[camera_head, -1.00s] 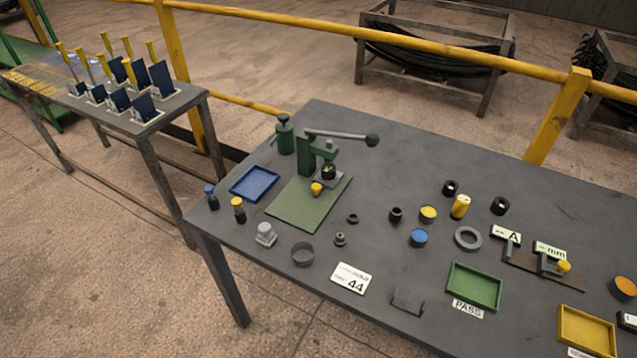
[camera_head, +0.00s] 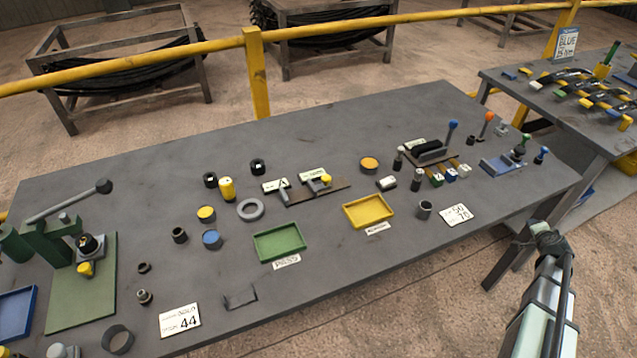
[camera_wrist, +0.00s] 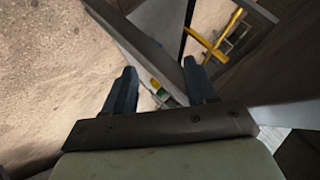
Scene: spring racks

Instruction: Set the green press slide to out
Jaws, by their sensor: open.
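The green press (camera_head: 48,240) stands at the left of the grey table in the head view, on a green base plate (camera_head: 85,308). Its long lever ends in a dark ball (camera_head: 103,186). Its slide carries a yellow knob (camera_head: 86,268) at the front, just below a dark round piece (camera_head: 88,245). How far out the slide sits is hard to tell. My gripper (camera_wrist: 157,72) is open and empty in the wrist view, its two dark fingers apart. It is far from the press, which does not show in the wrist view.
A blue tray (camera_head: 14,314) lies left of the press. A dark ring (camera_head: 118,339) and a "44" card (camera_head: 180,319) lie near the front edge. Green (camera_head: 279,242) and yellow (camera_head: 368,211) trays sit mid-table among small parts. My arm shows at lower right, beyond the table edge.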

